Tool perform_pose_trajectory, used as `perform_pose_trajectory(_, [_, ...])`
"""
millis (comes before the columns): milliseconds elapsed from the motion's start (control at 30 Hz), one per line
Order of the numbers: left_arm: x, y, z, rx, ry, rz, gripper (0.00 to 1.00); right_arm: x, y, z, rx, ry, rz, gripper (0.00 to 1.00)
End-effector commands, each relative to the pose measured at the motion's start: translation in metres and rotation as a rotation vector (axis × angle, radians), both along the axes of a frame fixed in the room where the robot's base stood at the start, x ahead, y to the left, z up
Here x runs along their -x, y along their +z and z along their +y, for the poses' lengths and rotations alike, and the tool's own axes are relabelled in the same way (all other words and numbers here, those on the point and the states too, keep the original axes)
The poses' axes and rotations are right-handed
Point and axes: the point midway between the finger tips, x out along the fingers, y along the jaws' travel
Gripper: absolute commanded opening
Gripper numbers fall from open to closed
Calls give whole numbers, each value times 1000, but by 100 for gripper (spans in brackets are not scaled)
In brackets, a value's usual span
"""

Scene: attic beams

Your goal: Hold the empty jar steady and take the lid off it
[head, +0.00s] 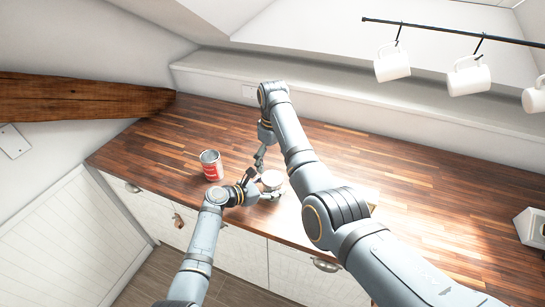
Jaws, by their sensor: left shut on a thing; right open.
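The small whitish jar (272,186) is on the wooden worktop near its front edge. A pale round top shows on it; whether this is the lid or an open mouth is too small to tell. My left gripper (261,188) comes in from the left and is shut on the jar's side, partly hiding it. My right gripper (257,167) hangs down just behind and left of the jar's top. It is open and empty, and I cannot tell whether it touches the jar.
A red and white can (211,165) stands on the worktop (420,190) left of the jar. White mugs (392,64) hang from a dark rail at the upper right. A wooden beam (80,98) juts in at the left. The worktop's right part is largely clear.

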Motion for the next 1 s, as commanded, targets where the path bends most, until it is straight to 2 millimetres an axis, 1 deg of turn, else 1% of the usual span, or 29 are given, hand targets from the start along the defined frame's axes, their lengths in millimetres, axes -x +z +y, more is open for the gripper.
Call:
perform_pose_trajectory(33, [2, -3, 0, -1, -1, 7, 0, 0, 2, 0, 0, -131, 1, 93])
perform_pose_trajectory(100, [2, -3, 0, -1, -1, 7, 0, 0, 4, 0, 1, -320, 5, 93])
perform_pose_trajectory(200, [2, -3, 0, -1, -2, 7, 0, 0, 6, 0, 2, -543, 9, 93])
perform_pose_trajectory(300, [2, -4, 0, -1, -2, 7, 0, 0, 8, 0, 4, -700, 12, 93])
perform_pose_trajectory(400, [2, -4, 0, -1, -2, 7, 0, 0, 8, 0, 5, -790, 13, 93])
perform_pose_trajectory(567, [2, -4, 0, -1, -2, 7, 0, 0, 8, 0, 5, -827, 14, 93])
perform_pose_trajectory(667, [2, -4, 0, -1, -2, 7, 0, 1, 3, 0, 5, -826, 15, 93])
perform_pose_trajectory(767, [2, -4, 0, -1, -2, 7, 0, 1, -12, 0, 7, -826, 16, 93])
perform_pose_trajectory(1000, [2, -4, 0, -2, -2, 8, 0, 2, -53, 1, 6, -824, 15, 93])
